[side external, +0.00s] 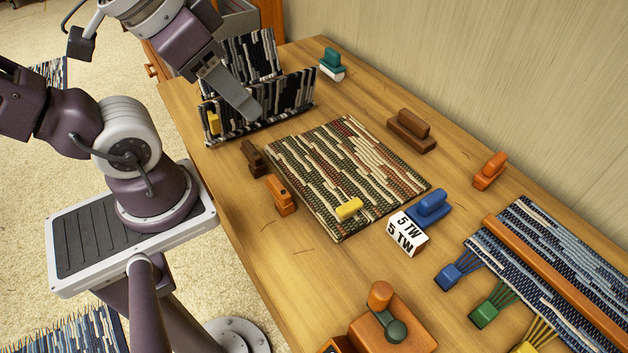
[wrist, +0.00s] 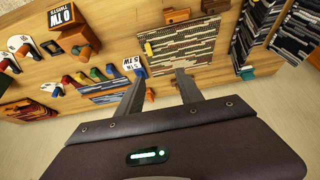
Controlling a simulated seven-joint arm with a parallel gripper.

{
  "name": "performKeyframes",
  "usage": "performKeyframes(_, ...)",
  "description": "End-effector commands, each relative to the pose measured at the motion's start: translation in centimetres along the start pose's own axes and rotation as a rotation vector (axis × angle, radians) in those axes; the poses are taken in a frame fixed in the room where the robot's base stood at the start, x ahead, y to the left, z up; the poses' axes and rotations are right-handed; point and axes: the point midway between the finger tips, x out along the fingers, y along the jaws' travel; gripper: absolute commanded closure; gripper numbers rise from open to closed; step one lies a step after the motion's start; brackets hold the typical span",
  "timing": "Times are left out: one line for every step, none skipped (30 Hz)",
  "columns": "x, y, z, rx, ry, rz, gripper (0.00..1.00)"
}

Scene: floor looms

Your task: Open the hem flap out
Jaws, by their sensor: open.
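A black, grey and cream woven piece (side external: 293,92) stands folded at the far left of the table, with upright panels and a yellow tab (side external: 213,123) at its left end. A flat green, cream and rust woven mat (side external: 345,165) lies mid-table with a yellow tab (side external: 349,208) near its front edge; the mat also shows in the wrist view (wrist: 185,48). I cannot tell for sure which part is the hem flap. My gripper (side external: 250,108) hangs over the folded piece, hiding part of it. In the wrist view my gripper (wrist: 160,74) is open, with nothing between its fingers.
Brown blocks (side external: 411,130) and an orange block (side external: 280,195) stand around the mat. A "5 TW" sign (side external: 403,240) and a blue block (side external: 430,208) are near its right corner. A blue striped weaving (side external: 545,260) lies at right.

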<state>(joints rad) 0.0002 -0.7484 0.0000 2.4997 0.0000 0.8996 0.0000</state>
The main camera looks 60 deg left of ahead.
Motion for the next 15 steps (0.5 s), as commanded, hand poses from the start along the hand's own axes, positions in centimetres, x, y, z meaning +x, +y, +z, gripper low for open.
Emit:
performKeyframes(0.2, 0.0, -0.3, 0.0, -0.009, 0.001, 0.56)
performKeyframes(0.5, 0.1, -0.7, 0.0, -0.022, 0.003, 0.56)
performKeyframes(1.1, 0.2, -1.5, -0.001, -0.045, 0.006, 0.56)
performKeyframes(1.9, 0.3, -2.3, -0.001, -0.07, 0.009, 0.56)
performKeyframes(2.9, 0.5, -3.2, -0.001, -0.098, 0.012, 0.56)
performKeyframes(4.5, 0.8, -4.4, 0.0, -0.138, 0.016, 0.56)
performKeyframes(6.0, 1.1, -5.3, -0.001, -0.17, 0.019, 0.56)
performKeyframes(7.6, 1.4, -6.1, -0.002, -0.2, 0.02, 0.56)
performKeyframes(9.9, 1.9, -7.0, -0.001, -0.24, 0.021, 0.56)
performKeyframes(11.8, 2.2, -7.4, -0.002, -0.27, 0.021, 0.56)
performKeyframes(13.7, 2.5, -7.7, -0.002, -0.298, 0.02, 0.56)
performKeyframes(16.3, 3.0, -7.8, -0.001, -0.335, 0.019, 0.56)
performKeyframes(18.2, 3.3, -7.8, -0.001, -0.36, 0.017, 0.56)
performKeyframes(19.9, 3.6, -7.6, -0.001, -0.384, 0.015, 0.56)
performKeyframes(22.1, 4.0, -7.2, -0.001, -0.412, 0.012, 0.56)
